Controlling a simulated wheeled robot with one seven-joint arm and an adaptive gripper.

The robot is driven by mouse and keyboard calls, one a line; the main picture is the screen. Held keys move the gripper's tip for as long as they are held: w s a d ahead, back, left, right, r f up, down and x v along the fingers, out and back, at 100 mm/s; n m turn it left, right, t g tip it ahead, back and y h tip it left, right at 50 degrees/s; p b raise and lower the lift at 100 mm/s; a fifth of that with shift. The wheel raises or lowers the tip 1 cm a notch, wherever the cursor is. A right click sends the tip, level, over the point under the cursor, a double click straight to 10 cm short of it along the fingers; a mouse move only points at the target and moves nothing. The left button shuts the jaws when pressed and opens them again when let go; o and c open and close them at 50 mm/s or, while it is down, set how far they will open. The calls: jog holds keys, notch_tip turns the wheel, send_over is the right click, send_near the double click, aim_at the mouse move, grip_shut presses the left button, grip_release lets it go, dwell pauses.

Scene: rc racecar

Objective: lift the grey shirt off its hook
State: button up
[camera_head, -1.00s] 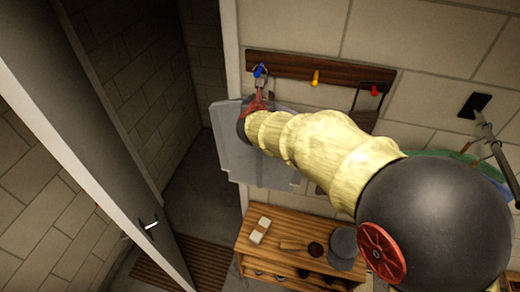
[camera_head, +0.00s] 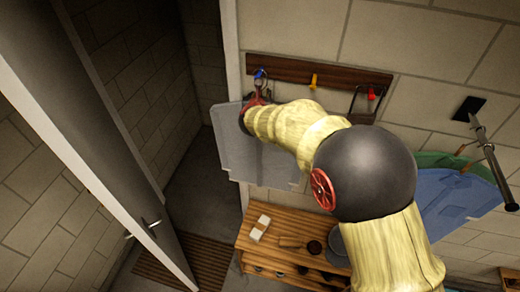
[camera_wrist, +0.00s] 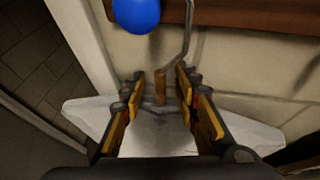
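The grey shirt (camera_head: 262,165) hangs below the blue hook (camera_head: 260,73) at the left end of the rack. It also shows pale in the wrist view (camera_wrist: 255,133), spread to both sides below my fingers. In the wrist view, the hanger's bent metal wire (camera_wrist: 188,35) rises beside the round blue hook knob (camera_wrist: 137,14), and a short brown wooden piece (camera_wrist: 160,88) stands near the wire. My gripper (camera_wrist: 160,82) is open, its fingers on either side of the brown piece and lower wire; contact is unclear. In the head view, my gripper (camera_head: 255,99) partly hides the hanger.
The brown rack (camera_head: 290,69) also carries a yellow hook (camera_head: 313,80) and a red hook (camera_head: 371,93). A wooden bench (camera_head: 285,229) stands below with small items on it. Blue and green garments (camera_head: 455,190) hang at right. An open door (camera_head: 90,130) stands at left.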

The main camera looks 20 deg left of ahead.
jog(key=shift+c, duration=0.9)
grip_shut()
jog(key=shift+r, duration=0.1)
